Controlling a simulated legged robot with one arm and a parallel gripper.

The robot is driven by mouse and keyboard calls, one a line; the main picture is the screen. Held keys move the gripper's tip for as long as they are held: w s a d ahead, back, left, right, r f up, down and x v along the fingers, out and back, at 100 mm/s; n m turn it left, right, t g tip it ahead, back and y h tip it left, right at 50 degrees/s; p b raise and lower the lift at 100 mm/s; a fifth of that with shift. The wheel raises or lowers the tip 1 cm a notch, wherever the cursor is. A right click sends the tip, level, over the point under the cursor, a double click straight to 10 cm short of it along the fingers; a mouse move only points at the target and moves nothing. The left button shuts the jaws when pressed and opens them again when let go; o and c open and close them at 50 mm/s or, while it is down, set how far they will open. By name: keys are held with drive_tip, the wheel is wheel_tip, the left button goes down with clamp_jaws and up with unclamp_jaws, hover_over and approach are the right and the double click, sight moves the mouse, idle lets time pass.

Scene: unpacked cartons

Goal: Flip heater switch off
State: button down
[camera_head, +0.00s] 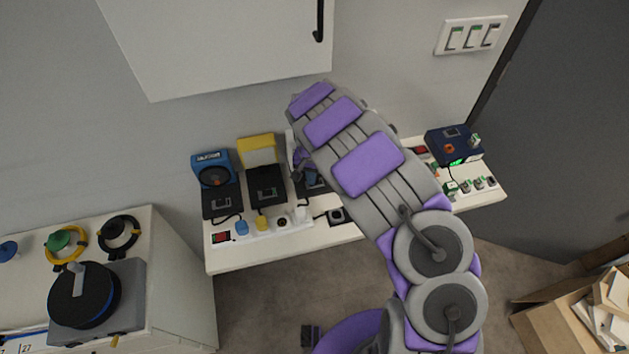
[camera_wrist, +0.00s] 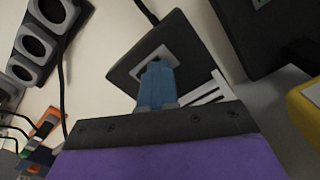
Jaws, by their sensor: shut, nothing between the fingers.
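My gripper (camera_wrist: 156,68) shows in the wrist view with its blue fingers shut and empty. The fingertips are over a grey square plate on a black device base (camera_wrist: 185,58); they hide the plate's middle, so I cannot tell whether they touch a switch there. In the head view, my arm reaches to a black-based device (camera_head: 314,182) on the white shelf (camera_head: 285,246) and covers much of it. A blue device (camera_head: 212,172) and a yellow one (camera_head: 257,152), each with a black base, stand to its left. I cannot tell for sure which is the heater.
A socket strip (camera_wrist: 38,40) and cables lie beside the base in the wrist view. A yellow object (camera_wrist: 308,105) is at right. In the head view, a dark blue box (camera_head: 447,147) stands at the shelf's right, a cabinet (camera_head: 220,45) hangs above, and a counter (camera_head: 180,265) is left.

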wheel_tip(320, 180, up, 7)
drive_tip(key=p, duration=0.2)
idle(0.6)
idle(0.4)
drive_tip(key=s+d+r+h, duration=0.1)
drive_tip(key=s+d+r, duration=1)
drive_tip(key=d+r, duration=0.45)
drive_tip(key=s+r+n+g, duration=0.1)
drive_tip(key=s+r, duration=0.2)
drive_tip(key=s, duration=1.1)
drive_tip(key=s+r+n+y, duration=0.1)
drive_tip(key=s+r, duration=0.3)
drive_tip(key=s, duration=1.1)
drive_tip(key=shift+d+n+g, duration=0.4)
drive_tip(key=shift+d, duration=0.05)
